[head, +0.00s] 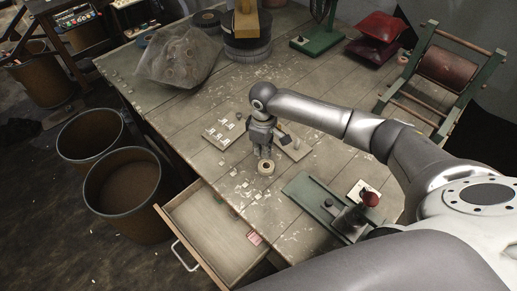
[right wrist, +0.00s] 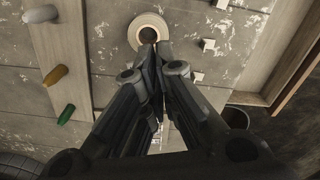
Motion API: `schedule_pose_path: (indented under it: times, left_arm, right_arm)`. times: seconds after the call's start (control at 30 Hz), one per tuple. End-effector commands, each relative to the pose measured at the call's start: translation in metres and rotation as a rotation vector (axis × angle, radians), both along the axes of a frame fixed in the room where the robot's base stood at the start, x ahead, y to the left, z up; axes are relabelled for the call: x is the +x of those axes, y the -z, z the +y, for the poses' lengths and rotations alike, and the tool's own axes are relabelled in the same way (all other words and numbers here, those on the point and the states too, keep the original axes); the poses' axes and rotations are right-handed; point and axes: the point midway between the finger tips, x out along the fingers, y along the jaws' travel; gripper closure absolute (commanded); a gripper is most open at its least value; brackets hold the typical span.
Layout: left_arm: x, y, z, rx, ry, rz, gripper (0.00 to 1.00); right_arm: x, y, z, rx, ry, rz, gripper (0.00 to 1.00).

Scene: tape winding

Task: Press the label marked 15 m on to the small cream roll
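The small cream roll (head: 266,167) lies flat on the workbench with its hole facing up. My right gripper (head: 264,155) points down just behind and over it. In the right wrist view the cream roll (right wrist: 136,32) lies just beyond the fingertips of my right gripper (right wrist: 155,58). Its fingers are drawn together; I see no label between them. Several small white labels or blocks (right wrist: 208,45) lie beside the roll, also in the head view (head: 245,184). Their markings are too small to read, so I cannot tell which is 15 m. My left gripper is not in view.
A board with white pieces (head: 222,132) lies left of the gripper. A wooden strip with coloured pegs (right wrist: 66,114) lies close by. A green device with a red knob (head: 322,203) stands to the right. An open drawer (head: 212,228) juts out in front, near two bins (head: 122,190).

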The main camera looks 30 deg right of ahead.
Motion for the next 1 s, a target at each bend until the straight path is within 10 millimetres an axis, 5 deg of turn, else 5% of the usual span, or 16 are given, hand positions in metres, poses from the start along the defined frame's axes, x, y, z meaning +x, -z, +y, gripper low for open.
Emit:
schedule_pose_path:
  times: [0.37,0.8,1.0]
  left_arm:
    - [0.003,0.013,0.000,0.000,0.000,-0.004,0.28]
    - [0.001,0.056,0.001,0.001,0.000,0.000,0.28]
    - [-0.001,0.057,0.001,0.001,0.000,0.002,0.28]
  right_arm:
    - [0.002,0.016,-0.003,0.001,-0.015,-0.001,1.00]
    - [0.001,0.051,-0.004,-0.001,-0.015,-0.001,1.00]
    - [0.001,0.063,-0.003,0.001,-0.014,0.001,1.00]
